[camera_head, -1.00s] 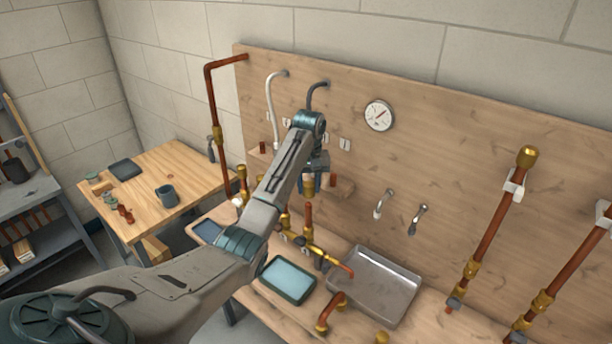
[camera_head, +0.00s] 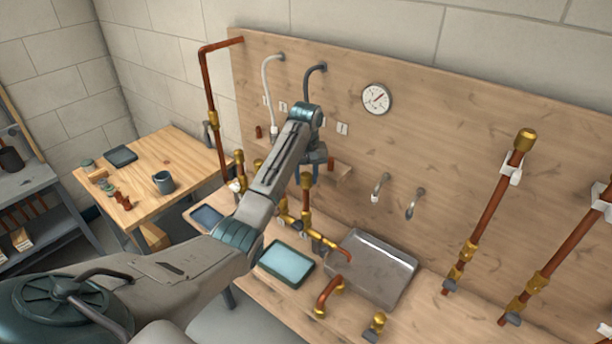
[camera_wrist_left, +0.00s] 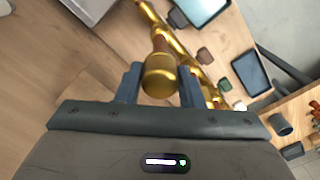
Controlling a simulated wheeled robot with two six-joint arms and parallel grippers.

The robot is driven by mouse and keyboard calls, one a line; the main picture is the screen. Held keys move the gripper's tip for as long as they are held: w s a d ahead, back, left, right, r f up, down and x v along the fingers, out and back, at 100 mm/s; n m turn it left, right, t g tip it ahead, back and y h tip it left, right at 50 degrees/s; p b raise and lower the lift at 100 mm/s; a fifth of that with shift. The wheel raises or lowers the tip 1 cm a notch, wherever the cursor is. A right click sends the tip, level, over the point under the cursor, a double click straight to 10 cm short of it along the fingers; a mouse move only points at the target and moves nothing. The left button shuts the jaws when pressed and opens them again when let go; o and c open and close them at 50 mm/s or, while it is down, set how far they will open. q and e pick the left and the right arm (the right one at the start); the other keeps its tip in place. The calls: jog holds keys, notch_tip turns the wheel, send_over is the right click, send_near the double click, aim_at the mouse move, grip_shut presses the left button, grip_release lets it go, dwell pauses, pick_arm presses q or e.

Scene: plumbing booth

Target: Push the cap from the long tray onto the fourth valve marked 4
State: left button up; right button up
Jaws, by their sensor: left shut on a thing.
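A brass cap (camera_head: 306,180) sits over the top of an upright copper stub (camera_head: 305,200) on the brass manifold. It also shows close up in the wrist view (camera_wrist_left: 159,77), between the two fingers. My left gripper (camera_head: 317,172) is shut on this cap from above. The stub is the rightmost upright on the manifold. The wrist view shows copper just beyond the cap; how deep the cap sits is hidden. A long metal tray (camera_head: 398,268) lies right of the manifold. Number marks on the valves are too small to read. My right gripper is out of view.
A blue-lined tray (camera_head: 287,264) and bent copper pipe (camera_head: 328,294) lie on the bench in front of the manifold. Capped pipes (camera_head: 500,190) stand at right. A side table (camera_head: 158,153) stands left.

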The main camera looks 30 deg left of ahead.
aim_at(306, 188)
pick_arm(q)
jog(key=shift+f, duration=0.15)
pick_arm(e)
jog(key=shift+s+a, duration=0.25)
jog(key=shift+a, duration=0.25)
pick_arm(q)
jog(key=shift+f, duration=0.7)
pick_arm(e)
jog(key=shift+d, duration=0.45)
pick_arm(q)
jog(key=shift+f, duration=0.65)
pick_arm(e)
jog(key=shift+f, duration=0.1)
pick_arm(q)
jog(key=shift+f, duration=0.5)
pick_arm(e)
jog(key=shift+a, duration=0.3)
pick_arm(q)
jog(key=shift+f, duration=0.3)
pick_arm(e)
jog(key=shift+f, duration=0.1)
pick_arm(q)
jog(key=shift+f, duration=0.1)
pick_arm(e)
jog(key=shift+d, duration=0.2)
pick_arm(q)
jog(key=o, duration=1.1)
